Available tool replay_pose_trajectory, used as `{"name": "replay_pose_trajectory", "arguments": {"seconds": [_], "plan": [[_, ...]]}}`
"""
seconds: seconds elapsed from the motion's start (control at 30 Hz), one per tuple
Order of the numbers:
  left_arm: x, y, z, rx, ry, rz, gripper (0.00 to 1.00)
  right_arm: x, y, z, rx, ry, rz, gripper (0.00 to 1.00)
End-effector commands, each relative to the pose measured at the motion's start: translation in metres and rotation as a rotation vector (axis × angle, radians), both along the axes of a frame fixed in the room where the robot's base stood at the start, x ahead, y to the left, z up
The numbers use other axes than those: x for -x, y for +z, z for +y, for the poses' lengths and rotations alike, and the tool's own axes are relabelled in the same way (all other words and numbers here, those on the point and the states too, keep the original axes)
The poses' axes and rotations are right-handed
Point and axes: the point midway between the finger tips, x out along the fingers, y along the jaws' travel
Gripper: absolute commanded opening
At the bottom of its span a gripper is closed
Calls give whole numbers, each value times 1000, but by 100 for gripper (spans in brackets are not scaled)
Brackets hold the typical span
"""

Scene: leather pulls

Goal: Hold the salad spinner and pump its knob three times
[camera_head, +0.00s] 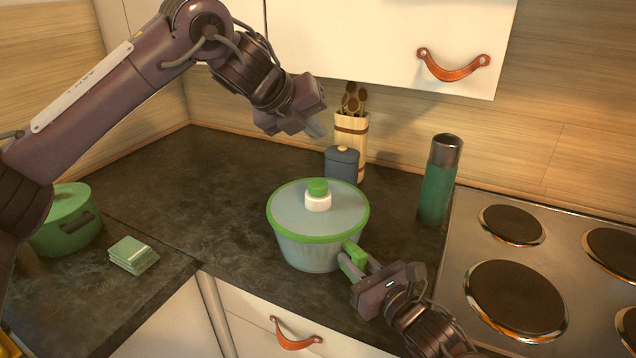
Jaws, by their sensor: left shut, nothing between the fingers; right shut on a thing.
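The salad spinner (310,255) stands upright on the dark counter, with a translucent bowl, a green-rimmed lid and a green handle on its right front side. Its knob (318,187) is green on a white collar at the middle of the lid. My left gripper (316,130) is shut and empty, above the knob and clear of it, in front of the utensil holder. My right gripper (362,264) is shut on the spinner's handle (354,254) at the front right. Its fingers partly hide the handle.
A blue canister (342,165) and a utensil holder (351,135) stand behind the spinner. A green bottle (440,180) stands between it and the stove (470,228). A green pot (70,225) and folded cloths (133,255) are at the left. Counter left of the spinner is clear.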

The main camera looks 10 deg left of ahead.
Motion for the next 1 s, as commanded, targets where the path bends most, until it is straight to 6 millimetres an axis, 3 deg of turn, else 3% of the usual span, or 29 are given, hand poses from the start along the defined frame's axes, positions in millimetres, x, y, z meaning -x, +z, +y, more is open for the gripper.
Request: {"name": "replay_pose_trajectory", "arguments": {"seconds": [0.5,1.0], "plan": [[0,-68,0,1,-1,3,0,0,0,0,1,0,1,0],[0,-81,0,0,-1,1,0,0,0,0,1,0,1,0]]}}
